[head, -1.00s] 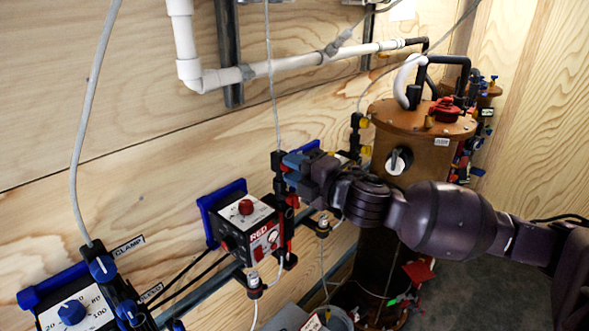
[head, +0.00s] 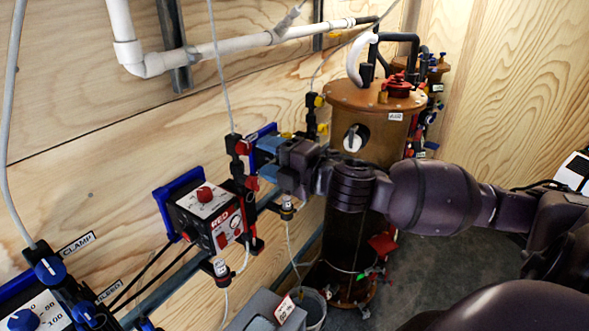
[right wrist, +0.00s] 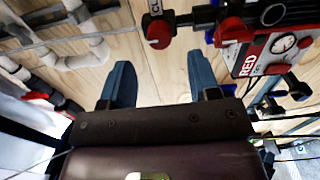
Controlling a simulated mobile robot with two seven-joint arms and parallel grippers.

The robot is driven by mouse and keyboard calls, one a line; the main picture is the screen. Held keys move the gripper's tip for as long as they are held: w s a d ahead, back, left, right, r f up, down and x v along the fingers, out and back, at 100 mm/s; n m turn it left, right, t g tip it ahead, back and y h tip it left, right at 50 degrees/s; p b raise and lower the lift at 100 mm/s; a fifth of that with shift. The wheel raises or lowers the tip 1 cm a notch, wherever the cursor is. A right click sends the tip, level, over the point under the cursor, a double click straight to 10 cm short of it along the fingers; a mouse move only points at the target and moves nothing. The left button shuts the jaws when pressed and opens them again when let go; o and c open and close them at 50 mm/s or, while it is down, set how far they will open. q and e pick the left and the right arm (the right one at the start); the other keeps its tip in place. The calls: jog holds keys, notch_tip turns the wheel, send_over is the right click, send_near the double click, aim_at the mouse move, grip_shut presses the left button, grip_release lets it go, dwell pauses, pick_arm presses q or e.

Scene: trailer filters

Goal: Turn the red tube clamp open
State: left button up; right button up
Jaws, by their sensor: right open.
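The red tube clamp (head: 243,147) is a black block with a red knob on a vertical tube, beside the red-labelled pump box (head: 205,215). In the right wrist view its red knob (right wrist: 158,33) shows beyond the fingers, roughly between them in the picture and apart from both. My right gripper (head: 264,158) is just right of the clamp in the head view. Its two blue fingers are spread and empty, as the right wrist view (right wrist: 160,78) also shows. Which way the knob is turned is hard to tell. My left gripper is not in view.
A brown filter column (head: 350,230) stands behind my right arm. A blue-knobbed clamp (head: 48,268) and another control box (head: 30,312) are at lower left. A white pipe (head: 235,48) runs along the wooden wall. A grey bucket (head: 312,308) stands below.

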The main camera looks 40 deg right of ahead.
jog(key=shift+b+v, duration=0.5)
jog(key=shift+v, duration=2.35)
jog(key=d+f+m+g+h, duration=0.1)
jog(key=d+f+m+h, duration=0.1)
jog(key=f+m, duration=0.65)
jog(key=d+f+m+g+h, duration=0.1)
jog(key=d+f+m+h, duration=0.2)
jog(key=f, duration=1)
jog(key=s+a+f+m+g, duration=0.1)
jog(key=s+a+f+m, duration=0.2)
jog(key=f, duration=0.3)
jog(key=s+a+f+m+g, duration=0.1)
jog(key=s+a+f+m, duration=0.2)
jog(key=s+f, duration=0.2)
jog(key=s+a+f+m+g+h, duration=0.1)
jog(key=s+a+f+m, duration=0.2)
jog(key=s+f, duration=0.2)
notch_tip(320, 180, down, 2)
jog(key=shift+f+b, duration=0.1)
jog(key=shift+b, duration=0.25)
jog(key=shift+s+m, duration=0.1)
jog(key=shift+m, duration=0.15)
